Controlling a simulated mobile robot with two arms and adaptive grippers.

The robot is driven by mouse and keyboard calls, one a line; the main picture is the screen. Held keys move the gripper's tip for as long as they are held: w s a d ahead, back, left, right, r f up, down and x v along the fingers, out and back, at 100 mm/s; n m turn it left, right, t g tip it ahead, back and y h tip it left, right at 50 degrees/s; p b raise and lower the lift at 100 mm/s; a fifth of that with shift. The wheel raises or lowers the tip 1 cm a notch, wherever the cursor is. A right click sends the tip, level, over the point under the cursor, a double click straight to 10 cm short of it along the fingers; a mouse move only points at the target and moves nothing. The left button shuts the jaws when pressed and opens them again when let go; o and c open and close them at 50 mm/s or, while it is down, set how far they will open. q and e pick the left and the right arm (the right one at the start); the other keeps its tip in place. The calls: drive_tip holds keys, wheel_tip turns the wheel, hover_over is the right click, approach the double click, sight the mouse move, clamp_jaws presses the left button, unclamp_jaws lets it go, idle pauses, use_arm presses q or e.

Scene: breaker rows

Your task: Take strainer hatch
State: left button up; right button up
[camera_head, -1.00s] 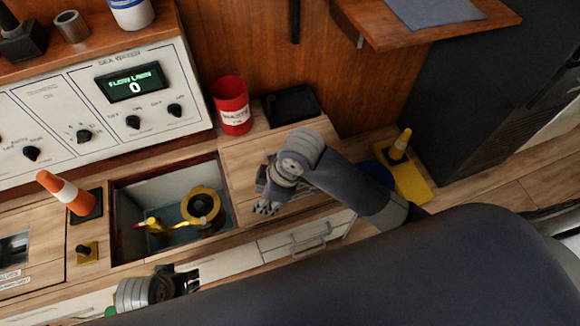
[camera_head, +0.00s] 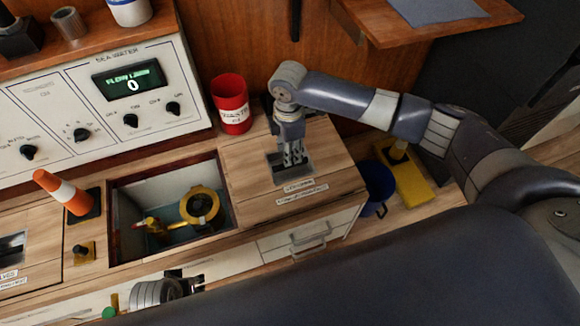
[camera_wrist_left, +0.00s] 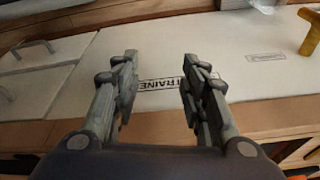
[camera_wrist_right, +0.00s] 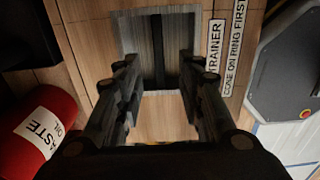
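The strainer hatch (camera_head: 245,168) is a wooden lid right of the open well, with a two-line label (camera_head: 301,192) at its front. Its grey recess holds a dark bar handle, seen in the right wrist view (camera_wrist_right: 158,42). My right gripper (camera_head: 291,162) points down over the recess. In its wrist view the open fingers (camera_wrist_right: 156,64) stand either side of the bar's line; contact cannot be told. My left gripper (camera_head: 190,282) is low at the cabinet front, open and empty, its fingers (camera_wrist_left: 158,62) facing a white panel with a partly hidden "STRAINER" label (camera_wrist_left: 158,84).
The open well (camera_head: 120,225) holds a yellow ring fitting (camera_head: 201,206). An orange-white cone (camera_head: 62,192) stands left of it. A red waste can (camera_head: 231,104) stands behind the hatch. A blue bucket (camera_head: 379,184) and yellow base (camera_head: 412,184) are to the right.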

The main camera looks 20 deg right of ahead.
sight(290, 167)
wheel_tip(290, 167, down, 6)
drive_tip(key=shift+d+r+b, duration=0.1)
drive_tip(key=shift+d+b, duration=0.05)
drive_tip(key=shift+b, duration=0.75)
drive_tip(key=shift+f, duration=0.3)
clamp_jaws()
use_arm(q)
drive_tip(key=w+v, duration=0.1)
drive_tip(key=v, duration=0.6)
drive_tip(key=shift+w+r+t, duration=0.3)
use_arm(e)
drive_tip(key=shift+w+r, duration=0.15)
